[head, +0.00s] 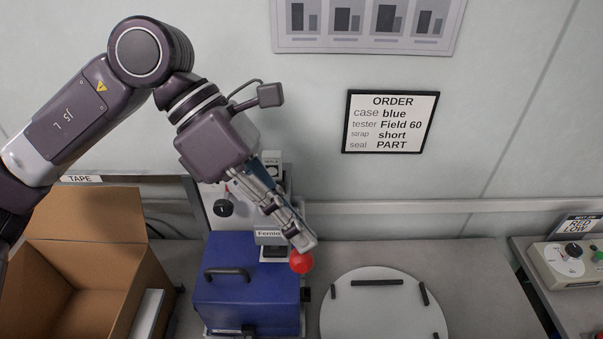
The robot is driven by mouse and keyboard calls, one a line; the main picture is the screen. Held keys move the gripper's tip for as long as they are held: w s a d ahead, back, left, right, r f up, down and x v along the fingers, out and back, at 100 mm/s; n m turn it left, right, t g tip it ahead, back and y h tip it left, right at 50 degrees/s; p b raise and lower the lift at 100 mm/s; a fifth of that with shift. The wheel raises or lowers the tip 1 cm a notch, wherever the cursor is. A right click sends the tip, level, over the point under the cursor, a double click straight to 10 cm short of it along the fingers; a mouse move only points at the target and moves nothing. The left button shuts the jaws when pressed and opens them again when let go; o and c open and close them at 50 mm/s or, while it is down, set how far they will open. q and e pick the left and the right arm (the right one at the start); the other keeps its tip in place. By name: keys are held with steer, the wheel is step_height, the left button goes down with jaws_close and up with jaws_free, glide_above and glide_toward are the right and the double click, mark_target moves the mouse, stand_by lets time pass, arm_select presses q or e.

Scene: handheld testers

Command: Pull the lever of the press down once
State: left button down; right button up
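The press (214,192) stands at the back of the bench, partly hidden behind my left gripper and a blue case. A red ball knob (301,263), which looks like the end of its lever, shows at the front right of the press. My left gripper (302,241) reaches down from the upper left, with its fingertips just above the red knob in the picture. I cannot tell whether they touch it. The fingers show side-on, so their opening is unclear. The lever's arm is mostly hidden. My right gripper is not in view.
The blue case (222,310) with a dark handle sits below the press. An open cardboard box (70,250) is at the left. A round white plate (375,312) with dark blocks lies to the right. A tester panel (570,285) is at the far right. An order sign (391,122) hangs on the wall.

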arm_select(q)
steer(key=shift+s+f+b, duration=0.45)
steer(key=shift+s+b, duration=0.05)
steer(key=shift+s, duration=0.05)
stand_by(0.6)
steer(key=shift+w+r, duration=0.1)
stand_by(0.5)
steer(key=shift+w+r+p, duration=0.75)
steer(key=shift+w+r, duration=0.15)
steer(key=shift+w, duration=0.2)
steer(key=shift+w+r+p, duration=0.75)
steer(key=shift+w+r, duration=0.1)
steer(key=shift+w, duration=0.2)
steer(key=w+r+p, duration=0.4)
steer(key=w, duration=0.1)
steer(key=shift+w, duration=0.2)
steer(key=shift+r, duration=0.15)
steer(key=shift+w+r+p, duration=0.75)
steer(key=shift+w+p, duration=0.25)
steer(key=shift+w+r+p, duration=0.7)
steer(key=shift+w+p, duration=0.25)
steer(key=shift+w, duration=0.05)
